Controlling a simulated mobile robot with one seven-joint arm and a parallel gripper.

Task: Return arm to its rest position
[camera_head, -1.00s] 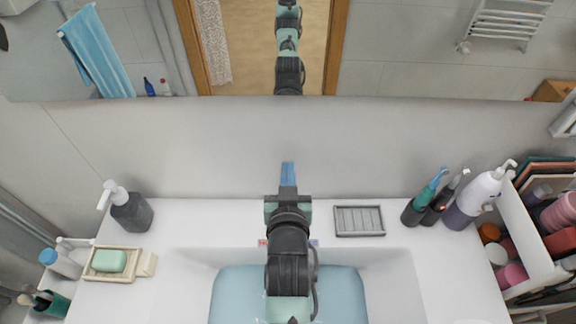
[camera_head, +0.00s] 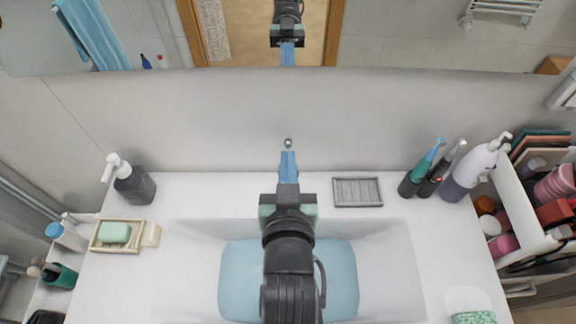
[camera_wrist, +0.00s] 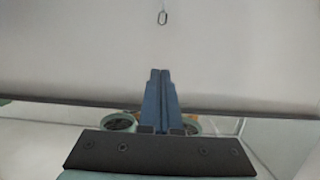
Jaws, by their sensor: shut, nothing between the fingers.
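My gripper (camera_head: 288,165) is in the middle of the head view, above the back of the washbasin. Its blue fingers are together and hold nothing. In the wrist view the shut blue fingers (camera_wrist: 158,85) point toward the pale wall. My dark arm reaches up from the bottom edge of the head view, over the basin (camera_head: 395,270), and hides part of the light blue item (camera_head: 238,285) in it. A small metal hook (camera_head: 288,142) on the wall shows just beyond the fingertips; it also shows in the wrist view (camera_wrist: 163,17).
A dark soap dispenser (camera_head: 137,188) and a soap dish (camera_head: 101,245) with green soap stand at left. A grey tray (camera_head: 357,203) lies right of my gripper. Toothbrushes (camera_head: 424,168), a white-purple pump bottle (camera_head: 470,170) and a cosmetics cart (camera_head: 522,225) are at right. The mirror (camera_head: 420,45) spans the back wall.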

